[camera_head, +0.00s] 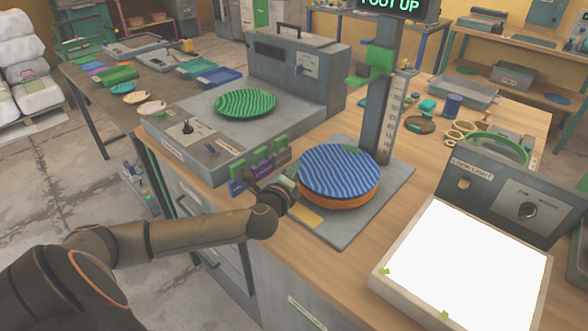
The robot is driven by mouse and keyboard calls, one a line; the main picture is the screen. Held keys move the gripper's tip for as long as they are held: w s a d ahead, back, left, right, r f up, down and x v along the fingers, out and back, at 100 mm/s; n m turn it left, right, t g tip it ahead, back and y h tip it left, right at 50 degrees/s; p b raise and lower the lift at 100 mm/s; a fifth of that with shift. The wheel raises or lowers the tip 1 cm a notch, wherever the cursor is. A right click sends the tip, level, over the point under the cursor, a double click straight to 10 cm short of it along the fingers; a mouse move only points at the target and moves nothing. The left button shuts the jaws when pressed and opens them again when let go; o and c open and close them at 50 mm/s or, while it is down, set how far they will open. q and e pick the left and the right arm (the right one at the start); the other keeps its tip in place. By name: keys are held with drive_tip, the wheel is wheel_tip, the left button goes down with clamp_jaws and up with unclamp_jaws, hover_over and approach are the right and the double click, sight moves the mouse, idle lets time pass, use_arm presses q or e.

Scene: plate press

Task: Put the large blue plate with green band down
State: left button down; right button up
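The large blue plate (338,168) has a wavy ribbed face with a small green patch at its far edge. It is over an orange plate or stack (345,199) on the grey base plate (384,192) of the upright scale. I cannot tell whether the blue plate rests fully on the orange one. My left gripper (288,188) is at the blue plate's left rim, close to or touching it. My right gripper is not in view.
A post with a graduated scale (393,112) and green sign stands behind the plates. A machine (295,70) with a green ribbed plate (246,103) is at the left. A lit light box (465,270) is at the right. Green clips (262,162) stand left of the plates.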

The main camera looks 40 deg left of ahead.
use_arm(q)
drive_tip(key=shift+f, duration=0.15)
drive_tip(key=c, duration=1.6)
unclamp_jaws()
drive_tip(key=shift+s+f, duration=0.1)
drive_tip(key=shift+f, duration=0.15)
drive_tip(key=c, duration=1.1)
unclamp_jaws()
drive_tip(key=shift+d, duration=0.1)
drive_tip(key=shift+r, duration=0.3)
drive_tip(key=v, duration=1.2)
drive_tip(key=shift+r, duration=0.15)
